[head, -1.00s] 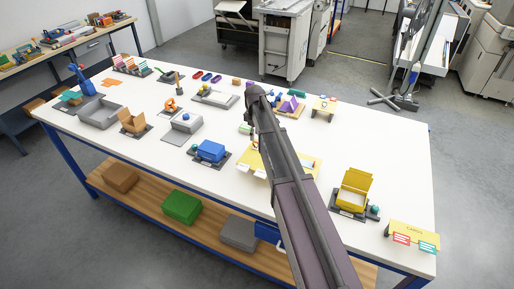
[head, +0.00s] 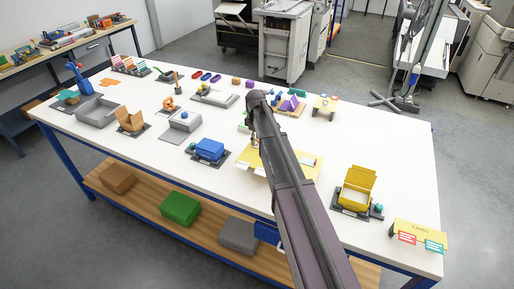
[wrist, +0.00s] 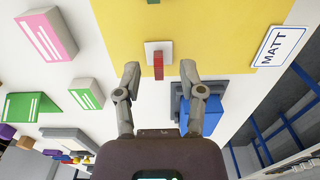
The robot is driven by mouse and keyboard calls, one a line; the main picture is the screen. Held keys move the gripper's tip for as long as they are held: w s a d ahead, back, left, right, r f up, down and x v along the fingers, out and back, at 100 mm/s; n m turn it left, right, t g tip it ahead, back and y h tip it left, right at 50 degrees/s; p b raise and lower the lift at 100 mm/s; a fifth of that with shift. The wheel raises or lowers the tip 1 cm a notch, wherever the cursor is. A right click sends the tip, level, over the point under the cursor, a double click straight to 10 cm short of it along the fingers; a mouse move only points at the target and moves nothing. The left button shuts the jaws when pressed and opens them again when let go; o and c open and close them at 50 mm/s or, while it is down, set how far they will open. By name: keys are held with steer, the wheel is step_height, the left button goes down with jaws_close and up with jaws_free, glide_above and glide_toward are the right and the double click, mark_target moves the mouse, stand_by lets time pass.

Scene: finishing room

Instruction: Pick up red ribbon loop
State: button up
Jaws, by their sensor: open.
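The red ribbon loop (wrist: 158,62) is a small upright red strip on a white square tag (wrist: 158,48) in the wrist view. The tag lies on the yellow mat (wrist: 215,30). My gripper (wrist: 160,69) is open, with one finger on each side of the loop's line; the fingertips are level with the loop's lower part and I see no contact. How high they are above the mat I cannot tell. In the head view my arm covers much of the yellow mat (head: 308,174), and the loop cannot be made out there.
A blue box (head: 209,149) on a dark base stands left of the mat; it shows close to the right finger in the wrist view (wrist: 203,112). A MATT label (wrist: 280,47) lies at the mat's edge. A yellow open box (head: 357,190) stands to the right.

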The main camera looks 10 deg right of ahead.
steer(key=shift+f+b, duration=0.3)
steer(key=shift+f, duration=0.2)
steer(key=shift+c, duration=0.2)
jaws_close()
